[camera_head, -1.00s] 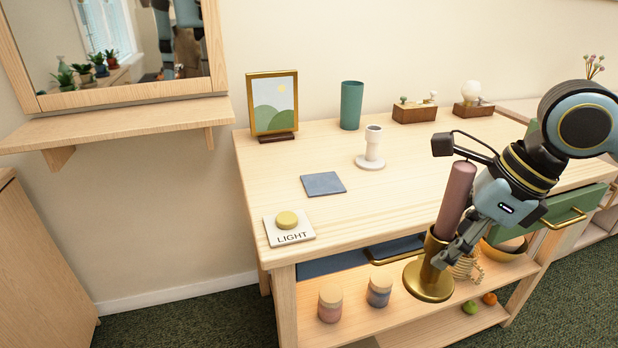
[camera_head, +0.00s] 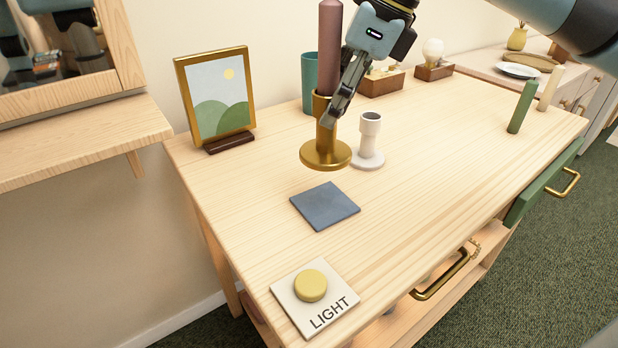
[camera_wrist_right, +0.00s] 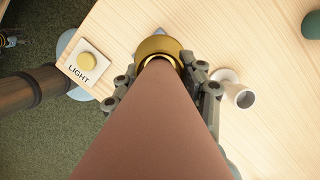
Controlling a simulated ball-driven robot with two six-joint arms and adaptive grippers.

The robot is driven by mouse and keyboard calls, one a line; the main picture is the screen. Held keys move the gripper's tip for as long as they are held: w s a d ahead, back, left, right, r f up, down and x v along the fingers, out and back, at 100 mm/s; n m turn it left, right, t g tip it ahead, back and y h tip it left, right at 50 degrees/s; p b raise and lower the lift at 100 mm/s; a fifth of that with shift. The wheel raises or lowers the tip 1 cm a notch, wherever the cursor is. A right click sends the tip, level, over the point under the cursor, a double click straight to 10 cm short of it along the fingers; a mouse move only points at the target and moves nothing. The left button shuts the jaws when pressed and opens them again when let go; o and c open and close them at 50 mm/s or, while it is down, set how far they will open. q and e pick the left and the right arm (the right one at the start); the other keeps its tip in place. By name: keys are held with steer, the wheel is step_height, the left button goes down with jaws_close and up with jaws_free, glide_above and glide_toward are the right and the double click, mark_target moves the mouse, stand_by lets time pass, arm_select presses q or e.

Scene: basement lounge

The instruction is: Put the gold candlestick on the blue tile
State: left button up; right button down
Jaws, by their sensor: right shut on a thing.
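The gold candlestick (camera_head: 325,153) holds a dusky pink candle (camera_head: 329,45) and is upright in my right gripper (camera_head: 336,112). The gripper is shut on its stem. The candlestick seems to hang above the table, beyond the blue tile (camera_head: 325,205) in the head view. The tile lies flat and bare on the table. In the right wrist view the candle (camera_wrist_right: 153,130) fills the middle, with the gold base (camera_wrist_right: 158,46) past it, hiding nearly all of the tile.
A white candlestick (camera_head: 369,140) stands just right of the gold one. A framed picture (camera_head: 217,95) and a teal cup (camera_head: 309,80) stand behind. A LIGHT button plate (camera_head: 313,298) lies at the front. Green and cream candles (camera_head: 521,106) stand at the right. The middle right of the table (camera_head: 440,150) is clear.

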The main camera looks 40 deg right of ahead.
mark_target(339, 151)
steer(key=f, duration=0.4)
steer(key=shift+s+f, duration=0.2)
steer(key=shift+f, duration=0.2)
steer(key=shift+w+f, duration=0.1)
steer(key=shift+f, duration=0.6)
arm_select(q)
steer(key=shift+s+f+b, duration=0.15)
steer(key=shift+f+b, duration=0.15)
steer(key=shift+f, duration=0.05)
arm_select(e)
steer(key=shift+f, duration=1.55)
steer(key=shift+f, duration=0.15)
steer(key=c, duration=0.8)
jaws_free()
arm_select(q)
steer(key=shift+s+f, duration=0.15)
